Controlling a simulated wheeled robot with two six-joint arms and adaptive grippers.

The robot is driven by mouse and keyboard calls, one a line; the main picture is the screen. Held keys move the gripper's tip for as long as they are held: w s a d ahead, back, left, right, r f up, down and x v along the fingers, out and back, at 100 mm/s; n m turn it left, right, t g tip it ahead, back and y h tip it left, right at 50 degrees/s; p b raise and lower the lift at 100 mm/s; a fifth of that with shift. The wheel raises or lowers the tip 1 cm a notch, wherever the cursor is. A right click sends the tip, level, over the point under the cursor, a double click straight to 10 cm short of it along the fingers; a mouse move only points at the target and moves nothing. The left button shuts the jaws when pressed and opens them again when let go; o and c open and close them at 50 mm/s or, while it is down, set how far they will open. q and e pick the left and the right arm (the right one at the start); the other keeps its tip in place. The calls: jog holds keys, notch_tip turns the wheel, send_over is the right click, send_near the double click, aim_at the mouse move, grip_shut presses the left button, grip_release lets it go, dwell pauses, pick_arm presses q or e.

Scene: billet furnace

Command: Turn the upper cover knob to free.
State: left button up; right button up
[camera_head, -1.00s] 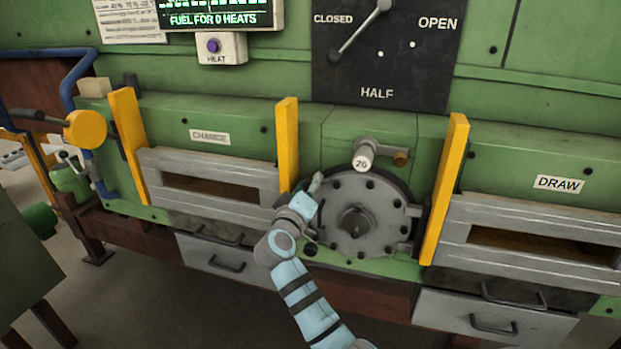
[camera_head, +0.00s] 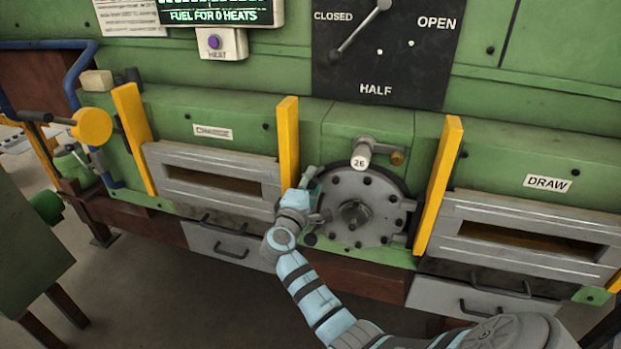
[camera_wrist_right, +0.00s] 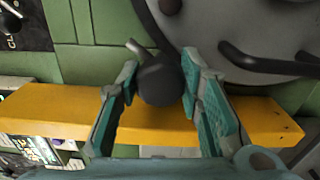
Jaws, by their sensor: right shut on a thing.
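A round grey bolted cover (camera_head: 378,232) is set in the green furnace front between two yellow posts. My right gripper (camera_head: 312,180) is at the cover's upper left edge, beside the left yellow post. In the right wrist view, my right gripper (camera_wrist_right: 160,68) has its two teal fingers on either side of a dark round knob (camera_wrist_right: 160,85) with a short grey pin; it is shut on this knob. In the head view the gripper hides that knob. Another dark knob (camera_head: 310,240) shows at the cover's lower left. My left gripper is out of view.
The left yellow post (camera_head: 288,135) stands close to my right gripper. Slotted grey doors lie to the left (camera_head: 210,160) and right (camera_head: 530,217). The dial (camera_head: 385,65) points towards CLOSED.

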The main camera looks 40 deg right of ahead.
dwell(0.5)
jog(key=o, duration=0.9)
jog(key=v, duration=0.7)
jog(key=shift+s+a, duration=0.15)
jog(key=shift+a, duration=0.15)
jog(key=shift+d, duration=0.1)
